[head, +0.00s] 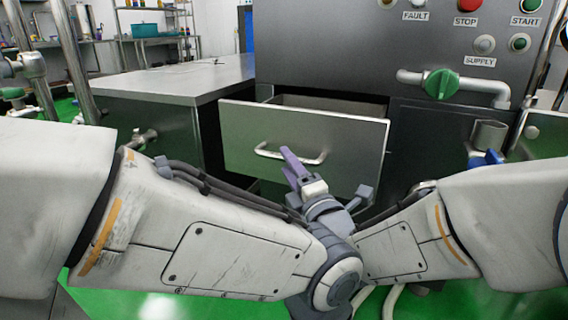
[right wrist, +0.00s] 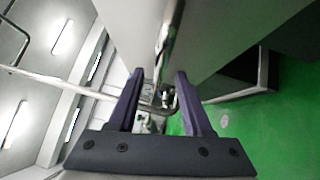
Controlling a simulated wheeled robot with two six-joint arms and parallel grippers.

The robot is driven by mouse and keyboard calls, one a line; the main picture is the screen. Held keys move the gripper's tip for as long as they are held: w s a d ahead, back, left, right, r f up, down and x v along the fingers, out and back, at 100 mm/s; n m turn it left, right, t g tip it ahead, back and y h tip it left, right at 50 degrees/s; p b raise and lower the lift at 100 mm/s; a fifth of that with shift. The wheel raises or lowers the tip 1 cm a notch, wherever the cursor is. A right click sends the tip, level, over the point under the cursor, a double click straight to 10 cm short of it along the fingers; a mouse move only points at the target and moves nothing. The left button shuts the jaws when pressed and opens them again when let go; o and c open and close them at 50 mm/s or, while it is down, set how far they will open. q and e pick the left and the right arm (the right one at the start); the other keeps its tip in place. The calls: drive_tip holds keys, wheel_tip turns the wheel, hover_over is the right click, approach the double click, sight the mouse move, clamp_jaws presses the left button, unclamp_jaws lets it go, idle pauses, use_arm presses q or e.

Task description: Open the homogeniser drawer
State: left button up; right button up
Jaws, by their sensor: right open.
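The homogeniser drawer's flat metal front (head: 235,125) stands out from the dark steel cabinet in the head view, and part of its inside (head: 325,104) shows behind it. A curved bar handle (head: 310,160) crosses the middle of the front. My right gripper (head: 290,160), with purple fingers, is at the handle. In the right wrist view my right gripper (right wrist: 158,80) is open, with the handle near or between its fingertips; contact cannot be told. My left gripper is not in view.
A steel counter (head: 180,77) stands left of the drawer. A control panel with a red stop button (head: 468,6) and a pipe with a green valve (head: 441,84) are at upper right. Green floor (head: 155,305) lies below.

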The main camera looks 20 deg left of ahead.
drive_tip(key=b+v, duration=0.1)
drive_tip(key=v, duration=0.6)
drive_tip(key=shift+s, duration=0.1)
